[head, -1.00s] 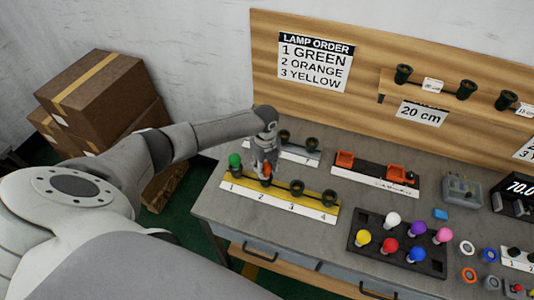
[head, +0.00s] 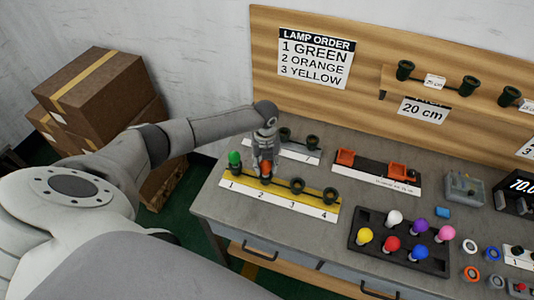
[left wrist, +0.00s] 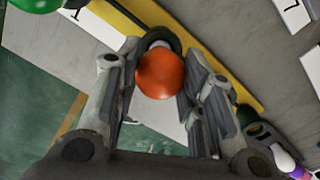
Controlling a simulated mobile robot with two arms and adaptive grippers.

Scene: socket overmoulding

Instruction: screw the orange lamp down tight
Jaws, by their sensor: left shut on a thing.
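The orange lamp (head: 266,166) stands in socket 2 of the yellow socket strip (head: 318,204). My left gripper (head: 262,162) points down over it and is shut on it. In the left wrist view the orange lamp (left wrist: 160,73) sits between the two fingers (left wrist: 158,90), with its pale base and the dark socket rim (left wrist: 165,38) beyond it. How deep the lamp sits in the socket is hidden. The green lamp (head: 235,158) stands in socket 1. Sockets 3 (head: 297,186) and 4 (head: 330,195) are empty. My right gripper is not in view.
A lamp order sign (head: 314,58) on the wall reads green, orange, yellow. A black tray (head: 357,255) holds several coloured lamps, a yellow one (head: 365,235) among them. A grey strip (head: 303,155) with dark sockets stands close behind my left gripper.

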